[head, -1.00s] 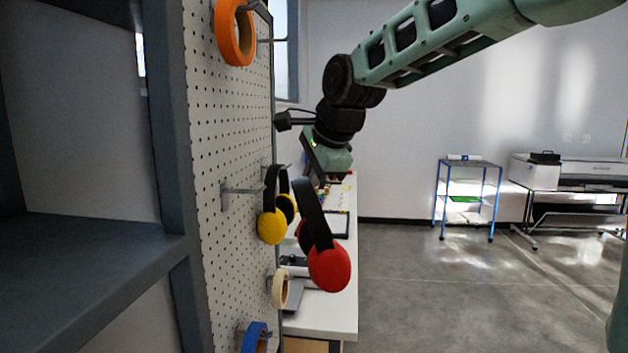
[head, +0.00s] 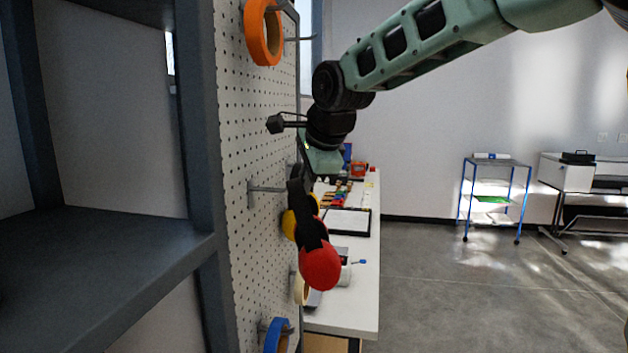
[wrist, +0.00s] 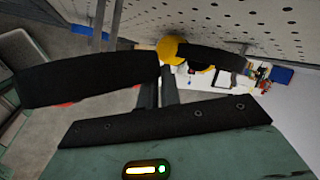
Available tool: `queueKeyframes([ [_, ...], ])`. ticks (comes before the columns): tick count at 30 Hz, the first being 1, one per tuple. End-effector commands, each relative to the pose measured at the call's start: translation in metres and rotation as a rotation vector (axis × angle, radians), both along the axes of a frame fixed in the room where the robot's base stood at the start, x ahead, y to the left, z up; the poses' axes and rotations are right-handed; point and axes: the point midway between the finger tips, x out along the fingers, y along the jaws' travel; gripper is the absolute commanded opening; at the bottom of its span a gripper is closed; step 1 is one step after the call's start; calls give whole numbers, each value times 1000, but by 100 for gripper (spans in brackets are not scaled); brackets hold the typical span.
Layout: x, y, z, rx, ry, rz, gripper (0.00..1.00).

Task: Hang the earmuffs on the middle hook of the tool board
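The red earmuffs (head: 320,266) have a black headband and hang tilted from my gripper (head: 303,176). My gripper is shut on the headband, which crosses the wrist view (wrist: 90,78); its fingertips are largely hidden. The white perforated tool board (head: 232,120) stands to the left. A bare metal hook (head: 266,188) sticks out at mid-height, just left of the headband in the head view. Yellow earmuffs (head: 289,225) hang on the board behind the red ones, partly hidden; they also show in the wrist view (wrist: 170,48). I cannot tell whether the headband touches the bare hook.
Orange tape (head: 262,35) hangs above, and blue tape (head: 276,336) and cream tape (head: 300,290) below. A grey shelf (head: 100,250) stands at left. A white table (head: 350,310) holds several items behind the earmuffs. The floor at right is open, with a blue-framed cart (head: 495,190) beyond.

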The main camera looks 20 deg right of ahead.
Motion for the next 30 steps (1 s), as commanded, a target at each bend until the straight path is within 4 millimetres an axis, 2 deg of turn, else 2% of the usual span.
queueKeyframes([
  [15,18,25,-1,0,0,1,0],
  [19,21,30,-8,1,0,3,0],
  [30,24,34,-15,-1,2,1,0],
])
